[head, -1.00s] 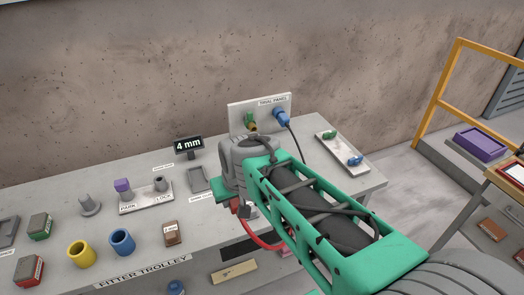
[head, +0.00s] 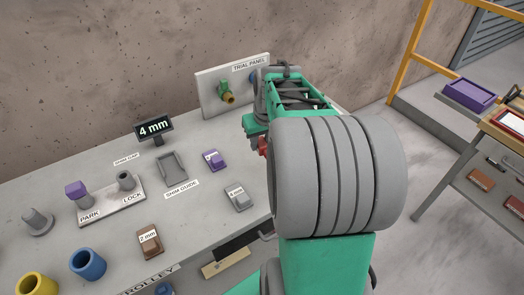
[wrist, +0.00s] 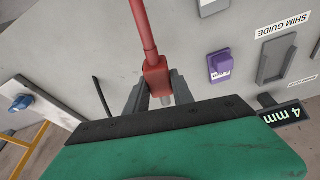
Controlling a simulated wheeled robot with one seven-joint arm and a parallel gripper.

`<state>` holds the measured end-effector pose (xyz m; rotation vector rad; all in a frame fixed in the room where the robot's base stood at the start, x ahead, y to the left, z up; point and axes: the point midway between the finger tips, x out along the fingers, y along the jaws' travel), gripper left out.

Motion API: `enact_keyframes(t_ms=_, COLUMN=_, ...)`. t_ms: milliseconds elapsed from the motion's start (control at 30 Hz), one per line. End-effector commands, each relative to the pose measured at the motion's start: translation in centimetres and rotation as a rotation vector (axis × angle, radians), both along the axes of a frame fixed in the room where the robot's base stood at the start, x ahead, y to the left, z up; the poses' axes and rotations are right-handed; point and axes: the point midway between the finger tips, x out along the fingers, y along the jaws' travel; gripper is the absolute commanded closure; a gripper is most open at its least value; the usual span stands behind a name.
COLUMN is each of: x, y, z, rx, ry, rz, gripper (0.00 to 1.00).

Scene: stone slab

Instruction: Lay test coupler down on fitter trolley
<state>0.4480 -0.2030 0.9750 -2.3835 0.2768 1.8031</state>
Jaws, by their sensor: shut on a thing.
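The test coupler, a red block (wrist: 157,76) with a red hose rising from it, sits between the two grey fingers of my gripper (wrist: 158,97) in the wrist view. My gripper is shut on it. In the head view only a small red part (head: 263,146) shows beside my green arm, and the fingers are hidden. The fitter trolley (head: 215,128) is a grey bench top. The wrist view shows its surface behind the coupler; I cannot tell whether they touch.
The trial panel (head: 211,87) stands at the back, partly behind my arm. A purple block (head: 214,160), a grey block (head: 238,197), the shim guide (head: 173,169) and the 4 mm display (head: 154,129) are left of my arm. Blue (head: 88,264) and yellow (head: 35,287) cups stand in front.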

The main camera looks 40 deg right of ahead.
Motion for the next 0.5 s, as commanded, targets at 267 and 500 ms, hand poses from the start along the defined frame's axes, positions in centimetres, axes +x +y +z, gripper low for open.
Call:
enact_keyframes(t_ms=267, x=-0.1, y=-0.7, z=-1.7, rx=0.002, ry=0.003, rz=-0.004, gripper=1.00)
enact_keyframes(t_ms=500, x=-0.1, y=-0.6, z=-5.0, rx=0.001, ry=0.003, rz=-0.003, gripper=1.00)
